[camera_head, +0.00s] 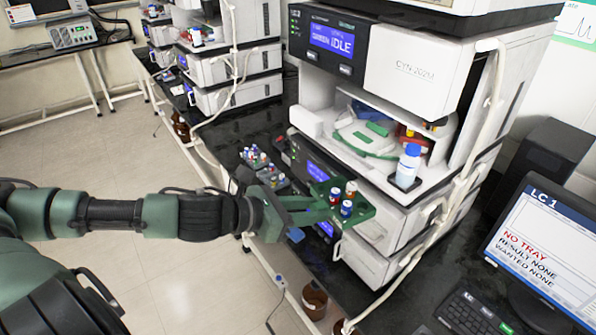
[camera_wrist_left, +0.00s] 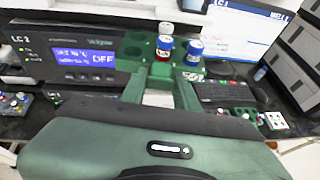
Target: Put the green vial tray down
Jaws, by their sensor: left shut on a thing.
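The green vial tray (camera_head: 362,212) is in the air over the dark bench, in front of the white instrument stack. It carries a few vials with red, white and blue colours and shows several empty round holes. It also shows in the wrist view, where the tray (camera_wrist_left: 134,46) is beyond the fingers. My left gripper (camera_head: 308,212) is shut on the tray's near side. In the wrist view, the left gripper's fingers (camera_wrist_left: 160,84) reach forward to the tray. My right gripper is in neither view.
A dark rack of vials (camera_head: 262,168) stands on the bench (camera_head: 385,300) left of the stack. A bottle (camera_head: 408,165) with a blue cap stands on the stack's shelf. The monitor (camera_head: 545,235) reads "NO TRAY". A keyboard (camera_head: 470,315) is on the right. Brown bottles (camera_head: 314,300) are below the bench edge.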

